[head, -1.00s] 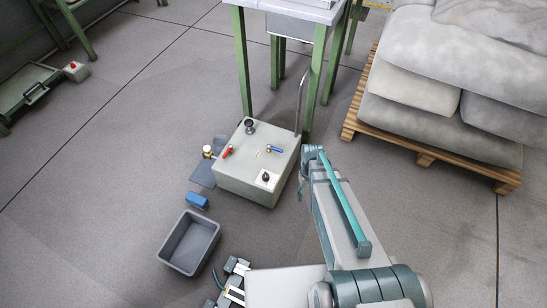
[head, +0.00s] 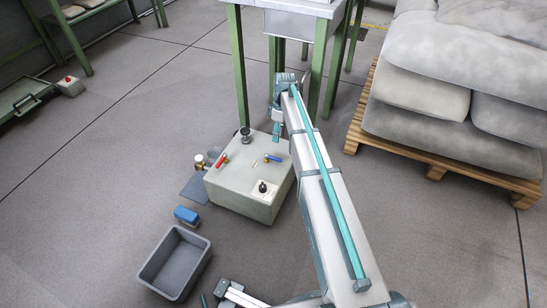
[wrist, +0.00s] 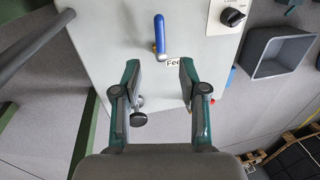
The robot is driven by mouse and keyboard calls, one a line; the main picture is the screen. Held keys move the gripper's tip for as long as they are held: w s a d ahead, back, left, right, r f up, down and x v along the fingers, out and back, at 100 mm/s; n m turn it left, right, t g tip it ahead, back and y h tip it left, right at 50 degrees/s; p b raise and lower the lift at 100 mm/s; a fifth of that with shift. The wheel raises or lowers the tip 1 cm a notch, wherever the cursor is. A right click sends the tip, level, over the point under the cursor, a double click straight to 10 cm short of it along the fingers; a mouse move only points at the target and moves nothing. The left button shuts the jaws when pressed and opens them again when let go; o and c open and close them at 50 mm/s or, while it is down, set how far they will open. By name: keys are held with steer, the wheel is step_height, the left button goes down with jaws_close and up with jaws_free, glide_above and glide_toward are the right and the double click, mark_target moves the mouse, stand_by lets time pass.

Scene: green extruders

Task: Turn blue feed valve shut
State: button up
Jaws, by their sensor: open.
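The blue feed valve (head: 273,158) is a small blue lever on top of the grey box (head: 235,190). In the wrist view the blue lever (wrist: 159,34) points up and down the picture, with a partly hidden label by its lower end. My gripper (wrist: 158,75) is open and empty there, its two fingertips spread below the lever and apart from it. In the head view my gripper (head: 277,132) hangs at the box's far right edge, partly hidden by my arm. A red lever (head: 221,159) sits left of the blue one.
A black knob (head: 262,187) on a white plate is at the box's near side, and a dark round knob (head: 245,132) at its far side. A grey bin (head: 175,263) and a blue block (head: 187,214) lie on the floor. A sack pallet (head: 435,171) stands right.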

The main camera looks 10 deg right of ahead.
mark_target(274, 158)
steer(key=f+b, duration=0.1)
steer(key=f, duration=0.2)
steer(key=s+f+b, duration=0.1)
steer(key=f+b, duration=0.1)
steer(key=f, duration=0.2)
steer(key=a+f+b, duration=0.1)
steer(key=f, duration=0.2)
steer(key=shift+s+a+f, duration=0.1)
steer(key=shift+s+f, duration=0.25)
steer(key=shift+f, duration=0.05)
jaws_close()
